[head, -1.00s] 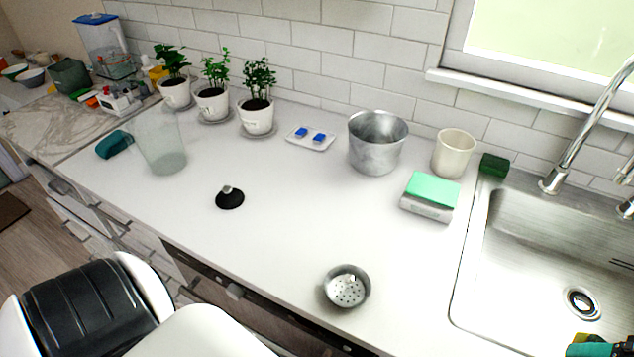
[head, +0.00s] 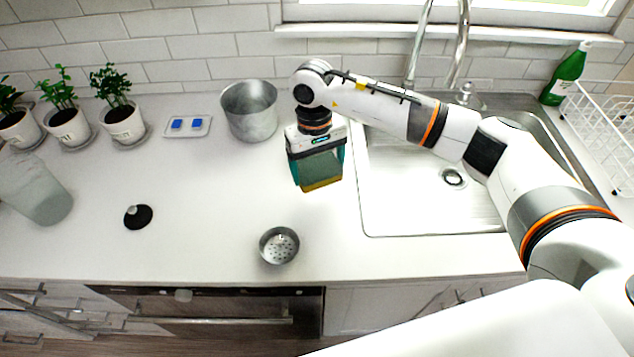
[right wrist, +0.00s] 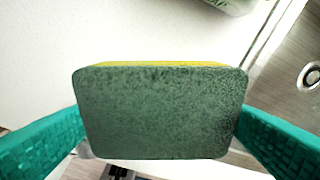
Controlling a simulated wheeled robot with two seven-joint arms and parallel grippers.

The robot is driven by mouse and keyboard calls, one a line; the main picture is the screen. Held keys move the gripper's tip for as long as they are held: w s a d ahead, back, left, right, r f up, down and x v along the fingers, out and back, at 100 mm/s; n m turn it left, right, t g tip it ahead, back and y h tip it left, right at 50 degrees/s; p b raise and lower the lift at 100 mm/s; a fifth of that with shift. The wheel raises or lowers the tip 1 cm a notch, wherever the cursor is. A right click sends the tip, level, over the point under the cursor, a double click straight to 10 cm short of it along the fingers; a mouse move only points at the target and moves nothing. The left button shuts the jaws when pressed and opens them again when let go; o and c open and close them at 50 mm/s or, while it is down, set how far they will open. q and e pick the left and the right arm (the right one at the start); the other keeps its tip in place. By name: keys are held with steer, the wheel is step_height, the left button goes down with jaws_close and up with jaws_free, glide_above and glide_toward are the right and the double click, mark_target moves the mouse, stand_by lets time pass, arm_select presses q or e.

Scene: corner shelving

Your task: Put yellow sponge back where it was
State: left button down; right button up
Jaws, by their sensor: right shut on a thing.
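The yellow sponge (head: 321,169) has a dark green scouring face and a thin yellow side. My right gripper (head: 318,163) is shut on it and holds it over the counter, just left of the sink. In the right wrist view, the sponge (right wrist: 160,112) fills the middle, its green face to the camera and a yellow strip along its top edge, between the teal fingers. Whether the sponge touches the counter is unclear. My left gripper is not in view.
The sink (head: 430,225) lies right of the sponge. A metal pot (head: 250,112), a tray with blue pieces (head: 187,127), a small strainer (head: 279,246) and a black stopper (head: 138,217) stand on the counter (head: 210,190). A green bottle (head: 566,75) and a white rack (head: 605,130) are far right.

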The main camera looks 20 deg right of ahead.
mark_target(317, 166)
step_height(317, 166, down, 3)
steer(key=shift+f+p, duration=0.1)
steer(key=shift+p, duration=0.3)
step_height(317, 166, down, 3)
steer(key=shift+p, duration=0.6)
steer(key=shift+f, duration=0.35)
steer(key=shift+f, duration=0.1)
steer(key=shift+f+b, duration=0.1)
steer(key=shift+b, duration=0.2)
steer(key=o, duration=0.8)
